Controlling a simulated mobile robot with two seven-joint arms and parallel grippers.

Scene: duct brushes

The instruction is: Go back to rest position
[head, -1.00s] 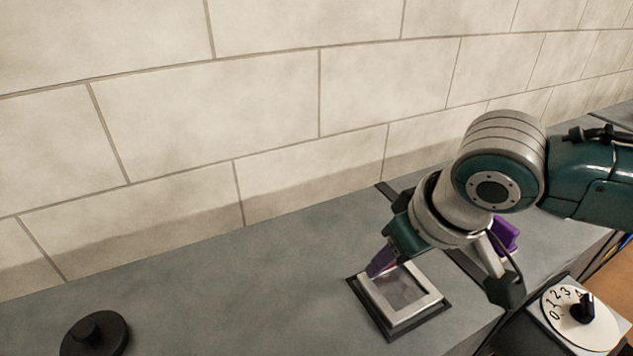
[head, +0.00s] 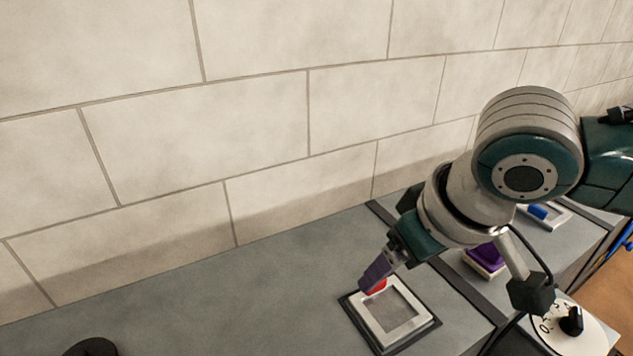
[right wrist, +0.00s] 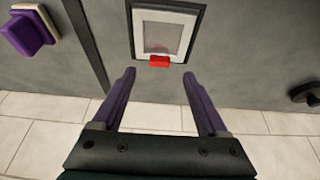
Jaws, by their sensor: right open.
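My right gripper (head: 373,276) is above the near-wall side of a white-framed grey panel (head: 393,313) in the head view. In the right wrist view its two purple fingers (right wrist: 158,78) are spread apart with nothing held between them. A small red block (head: 377,287) sits at the edge of the framed panel, partly hidden by the fingers in the head view. In the right wrist view the red block (right wrist: 159,62) lies at the near edge of the frame (right wrist: 139,32), beyond the fingertips. My left gripper is not in view.
A purple block on a pale base (head: 484,262) stands right of the panel, partly behind my arm. A blue piece on a pale plate (head: 541,212) is farther right. A numbered dial (head: 557,335) is at lower right. A black round object (head: 90,347) is at lower left.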

